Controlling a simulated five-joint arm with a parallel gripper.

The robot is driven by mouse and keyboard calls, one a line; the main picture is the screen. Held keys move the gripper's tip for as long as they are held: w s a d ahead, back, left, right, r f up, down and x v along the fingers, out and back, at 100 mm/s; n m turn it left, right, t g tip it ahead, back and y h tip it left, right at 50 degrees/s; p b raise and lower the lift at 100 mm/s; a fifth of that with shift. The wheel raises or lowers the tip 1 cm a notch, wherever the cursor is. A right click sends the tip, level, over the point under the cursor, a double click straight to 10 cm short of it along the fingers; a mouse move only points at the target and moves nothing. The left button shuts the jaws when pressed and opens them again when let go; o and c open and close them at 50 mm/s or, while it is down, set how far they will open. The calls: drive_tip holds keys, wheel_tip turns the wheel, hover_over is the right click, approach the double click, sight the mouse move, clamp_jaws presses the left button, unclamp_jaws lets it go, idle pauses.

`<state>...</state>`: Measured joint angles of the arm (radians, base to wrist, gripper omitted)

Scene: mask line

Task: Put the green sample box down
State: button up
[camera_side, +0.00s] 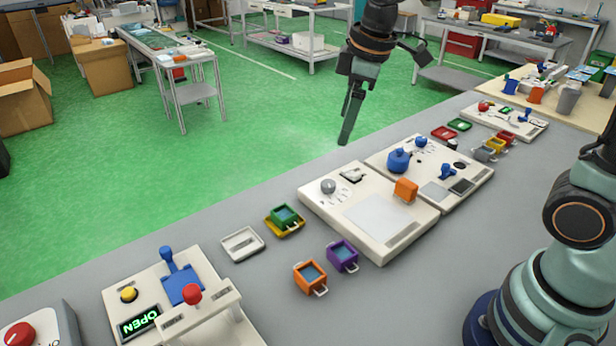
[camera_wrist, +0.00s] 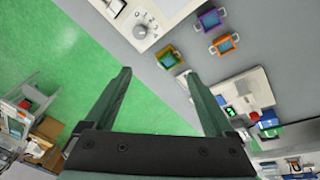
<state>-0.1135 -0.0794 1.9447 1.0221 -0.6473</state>
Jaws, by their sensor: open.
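The green sample box (camera_side: 286,214) has a blue-grey inside and sits upright on a yellow tray (camera_side: 285,231) on the grey table. It also shows in the wrist view (camera_wrist: 168,60), seen from above, between and beyond the fingertips. My gripper (camera_side: 347,138) is up in the air, behind and to the right of the box in the side view, clear of the table. In the wrist view my gripper (camera_wrist: 157,72) has its two fingers wide apart, with nothing held between them. The box is apart from both fingers.
Orange (camera_side: 309,278) and purple (camera_side: 341,257) boxes stand in front. A white panel with a knob (camera_side: 328,186) is to the right; a station with an OPEN display (camera_side: 139,322) is at the front left.

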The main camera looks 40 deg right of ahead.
drive_tip(key=s+d+m+t, duration=0.2)
drive_tip(key=s+d+m, duration=0.2)
drive_tip(key=s+m, duration=0.4)
drive_tip(key=shift+s+d+m+t, duration=0.3)
drive_tip(key=shift+s+m, duration=0.1)
drive_tip(key=shift+s, duration=0.9)
